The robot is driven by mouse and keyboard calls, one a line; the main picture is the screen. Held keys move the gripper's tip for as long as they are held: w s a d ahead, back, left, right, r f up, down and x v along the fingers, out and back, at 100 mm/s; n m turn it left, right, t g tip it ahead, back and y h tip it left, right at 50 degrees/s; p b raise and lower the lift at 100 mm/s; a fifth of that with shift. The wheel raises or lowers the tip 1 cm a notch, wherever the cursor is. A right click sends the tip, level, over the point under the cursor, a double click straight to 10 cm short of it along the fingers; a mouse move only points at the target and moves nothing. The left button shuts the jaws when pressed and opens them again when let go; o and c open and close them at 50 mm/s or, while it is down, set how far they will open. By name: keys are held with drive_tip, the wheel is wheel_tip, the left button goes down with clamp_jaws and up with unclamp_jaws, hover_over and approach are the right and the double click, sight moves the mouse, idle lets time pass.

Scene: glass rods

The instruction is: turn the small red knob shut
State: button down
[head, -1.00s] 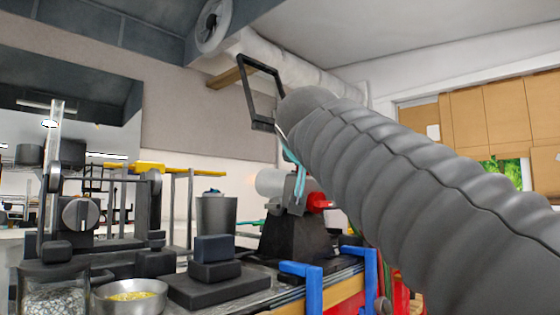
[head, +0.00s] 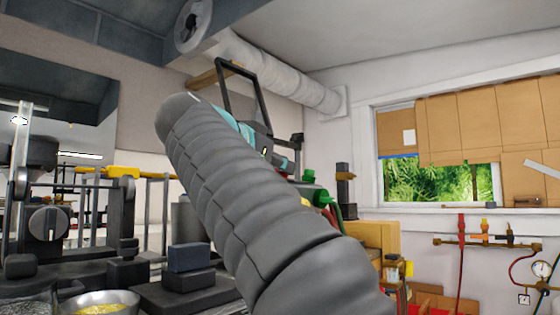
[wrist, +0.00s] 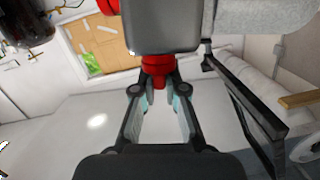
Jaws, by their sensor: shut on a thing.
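The small red knob (wrist: 155,68) shows in the wrist view, just below a grey block-shaped body (wrist: 162,25). My gripper (wrist: 159,92) reaches up from the bottom of that view. Its two black fingers with pale teal pads close in on the knob's lower end, and their tips are shut on it. In the head view my thick grey ribbed arm covers the knob and most of the gripper. The knob's exact turn angle cannot be told.
A black open frame (head: 243,92) stands close by; the wrist view shows it right of the fingers. Green-capped fittings (head: 318,196) sit right of my arm. Stacked dark blocks (head: 191,280) and a metal bowl with yellow bits (head: 100,304) lie at left front.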

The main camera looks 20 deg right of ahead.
drive_tip(key=shift+w+f+m+g, duration=0.15)
drive_tip(key=shift+f+m+g, duration=0.15)
drive_tip(key=shift+f+g, duration=0.1)
drive_tip(key=c, duration=1.2)
unclamp_jaws()
drive_tip(key=shift+w+a, duration=0.1)
drive_tip(key=shift+r, duration=0.2)
drive_tip(key=shift+s+a+r, duration=0.1)
drive_tip(key=shift+s+a, duration=0.05)
drive_tip(key=shift+s, duration=0.15)
drive_tip(key=v, duration=1.1)
drive_tip(key=shift+a, duration=0.25)
